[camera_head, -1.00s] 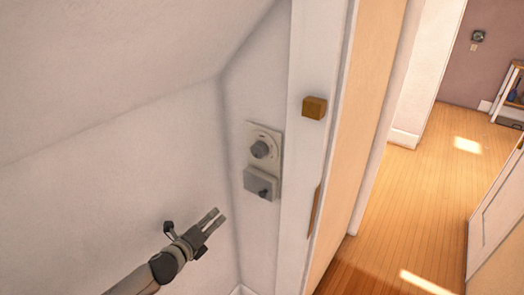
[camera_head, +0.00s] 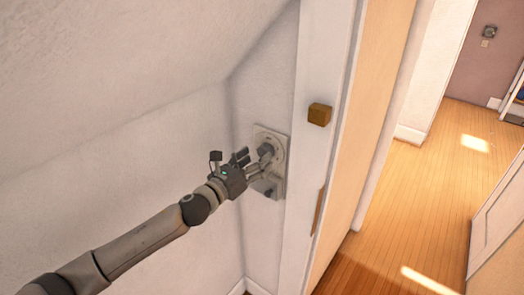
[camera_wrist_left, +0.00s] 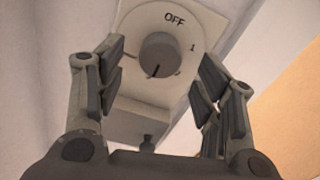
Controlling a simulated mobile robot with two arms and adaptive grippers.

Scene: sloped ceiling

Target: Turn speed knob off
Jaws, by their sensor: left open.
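The speed knob (camera_wrist_left: 160,56) is a dark grey round knob on a pale dial marked OFF at the top and 1 to the right. Its dark pointer line faces down, away from OFF. The dial sits on a light wall plate (camera_head: 276,140) by the door frame. My left gripper (camera_wrist_left: 162,76) is open, with a finger on each side of the knob and a gap visible on both sides in the left wrist view. In the head view, my left gripper (camera_head: 256,159) covers part of the plate and knob. My right gripper is not in view.
Below the dial, a grey box (camera_wrist_left: 143,118) with a small dark knob (camera_wrist_left: 147,142) juts from the plate. A wooden block (camera_head: 319,114) sticks out from the white door frame to the right. A sloped ceiling (camera_head: 130,70) hangs above my left arm.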

